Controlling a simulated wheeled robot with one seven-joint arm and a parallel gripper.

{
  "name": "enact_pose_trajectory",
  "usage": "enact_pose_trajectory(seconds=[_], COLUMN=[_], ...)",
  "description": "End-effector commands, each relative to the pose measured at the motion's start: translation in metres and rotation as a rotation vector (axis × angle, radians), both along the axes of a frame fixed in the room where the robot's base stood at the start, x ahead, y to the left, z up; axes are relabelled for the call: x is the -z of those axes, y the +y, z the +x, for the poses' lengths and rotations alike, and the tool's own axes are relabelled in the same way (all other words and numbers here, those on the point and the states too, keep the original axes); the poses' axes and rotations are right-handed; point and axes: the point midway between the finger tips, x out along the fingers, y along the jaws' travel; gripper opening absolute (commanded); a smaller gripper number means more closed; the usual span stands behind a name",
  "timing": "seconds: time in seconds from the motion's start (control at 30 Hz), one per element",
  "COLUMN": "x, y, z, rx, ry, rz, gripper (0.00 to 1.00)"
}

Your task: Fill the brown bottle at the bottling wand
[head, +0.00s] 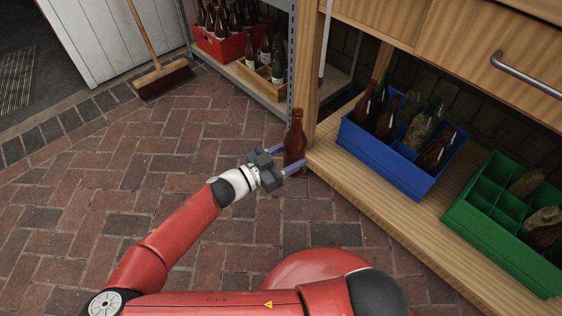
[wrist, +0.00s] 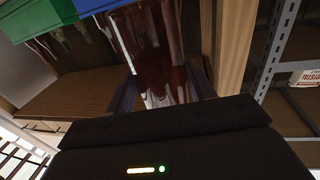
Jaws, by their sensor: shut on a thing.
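The brown bottle (head: 295,140) is upright between the two fingers of my gripper (head: 288,160), beside the wooden post at the left end of the bench. My gripper is shut on it. In the wrist view the brown bottle (wrist: 162,60) fills the space between the fingers, close to the camera, and its glass looks dark and see-through. The bottling wand cannot be made out for certain; a thin pale tube (head: 326,38) hangs beside the post in the head view.
A blue crate (head: 385,165) with several bottles and a green crate (head: 480,215) stand on the low wooden shelf (head: 345,180) at right. A red crate (head: 222,45) is on the metal rack behind. A broom (head: 160,80) stands at the back left. The brick floor at left is clear.

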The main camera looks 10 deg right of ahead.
Motion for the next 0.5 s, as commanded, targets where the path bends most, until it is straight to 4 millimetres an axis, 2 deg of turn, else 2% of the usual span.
enact_pose_trajectory(seconds=[0.5], x=[0.000], y=[-0.048], z=[0.034], rx=[0.003], ry=[0.000], rz=[-0.001], gripper=[0.25])
